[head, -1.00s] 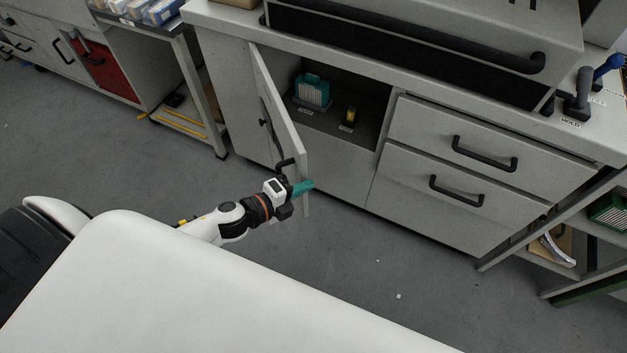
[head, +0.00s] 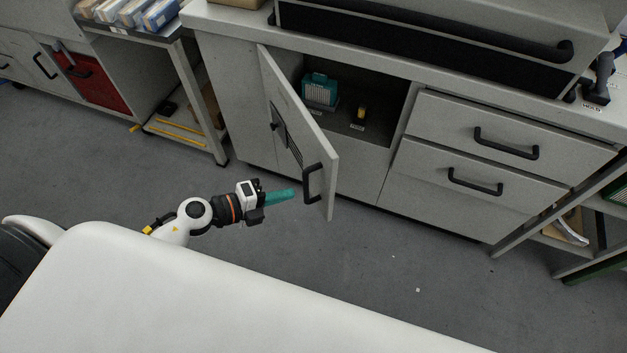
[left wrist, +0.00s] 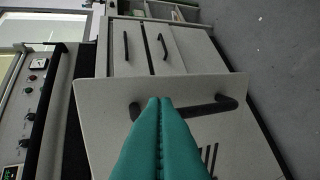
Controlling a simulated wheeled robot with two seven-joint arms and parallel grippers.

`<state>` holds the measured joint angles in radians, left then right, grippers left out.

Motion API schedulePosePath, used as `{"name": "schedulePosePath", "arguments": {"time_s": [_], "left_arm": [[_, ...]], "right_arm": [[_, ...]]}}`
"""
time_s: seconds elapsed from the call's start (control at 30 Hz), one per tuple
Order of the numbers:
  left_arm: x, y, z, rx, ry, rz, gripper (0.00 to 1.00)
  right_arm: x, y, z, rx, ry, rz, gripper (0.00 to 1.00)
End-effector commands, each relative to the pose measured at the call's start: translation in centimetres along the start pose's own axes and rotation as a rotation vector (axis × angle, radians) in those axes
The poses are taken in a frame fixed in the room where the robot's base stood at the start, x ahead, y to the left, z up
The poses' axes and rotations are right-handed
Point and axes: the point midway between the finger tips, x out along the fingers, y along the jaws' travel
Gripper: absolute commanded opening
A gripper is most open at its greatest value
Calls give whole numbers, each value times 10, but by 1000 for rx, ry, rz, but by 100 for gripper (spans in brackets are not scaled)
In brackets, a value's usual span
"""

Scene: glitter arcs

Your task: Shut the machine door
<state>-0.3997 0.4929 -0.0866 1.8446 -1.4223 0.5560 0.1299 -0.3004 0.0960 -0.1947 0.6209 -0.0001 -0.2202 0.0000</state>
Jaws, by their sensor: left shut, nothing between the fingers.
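The machine door (head: 300,130) is a light grey panel with a black handle (head: 313,182) and dark vent slots. It stands open, swung out from the cabinet, with its outer face toward the left. My left gripper (head: 292,194) has teal fingers, shut and empty. It is just left of the door's outer face, near the handle, with a small gap in the head view. In the left wrist view, the closed fingertips (left wrist: 160,101) overlap the handle (left wrist: 215,108) on the door panel (left wrist: 100,120); contact cannot be told. My right gripper is not in view.
Inside the open compartment are a teal box (head: 320,90) and a small yellow-black item (head: 361,112). Two drawers (head: 500,140) with black handles are right of it. A shelf cart (head: 185,125) stands left. The floor (head: 400,265) in front is clear.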

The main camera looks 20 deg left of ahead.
Motion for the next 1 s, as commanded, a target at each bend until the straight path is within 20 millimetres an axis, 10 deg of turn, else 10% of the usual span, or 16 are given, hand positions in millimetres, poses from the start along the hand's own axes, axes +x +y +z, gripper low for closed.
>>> {"name": "schedulePosePath", "arguments": {"time_s": [0.4, 1.0], "left_arm": [[75, 10, -1, 0, 2, 3, 0], [88, 13, 0, -2, 5, 1, 0]], "right_arm": [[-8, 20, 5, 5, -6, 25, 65], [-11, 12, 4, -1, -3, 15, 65]]}}
